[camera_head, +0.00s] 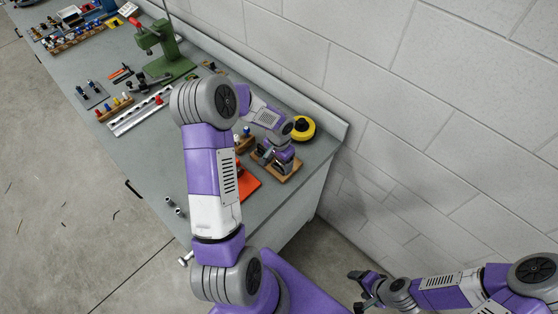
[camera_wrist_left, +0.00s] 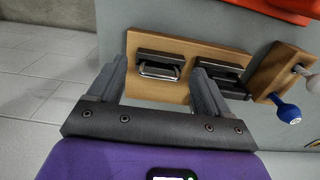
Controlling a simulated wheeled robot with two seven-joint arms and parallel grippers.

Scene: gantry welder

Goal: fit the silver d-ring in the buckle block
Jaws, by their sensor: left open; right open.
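A wooden board (camera_wrist_left: 178,89) carries two dark blocks in the left wrist view. A silver d-ring (camera_wrist_left: 158,71) shows at the front of the left dark block (camera_wrist_left: 168,57); I cannot tell how it is seated. The other dark block (camera_wrist_left: 221,71) is partly hidden by a finger; which one is the buckle block is unclear. My left gripper (camera_wrist_left: 158,88) is open, its fingers apart on either side of the ring, with nothing visibly held. In the head view the left gripper (camera_head: 270,155) is over the board (camera_head: 287,175). My right gripper (camera_head: 361,289) is open and empty, off the bench.
A yellow and black round item (camera_head: 303,128) is behind the left gripper. An orange-red item (camera_head: 247,184) lies close by. A second wooden holder (camera_wrist_left: 277,70) with blue and white knobs is right of the board. The bench edge and wall are near.

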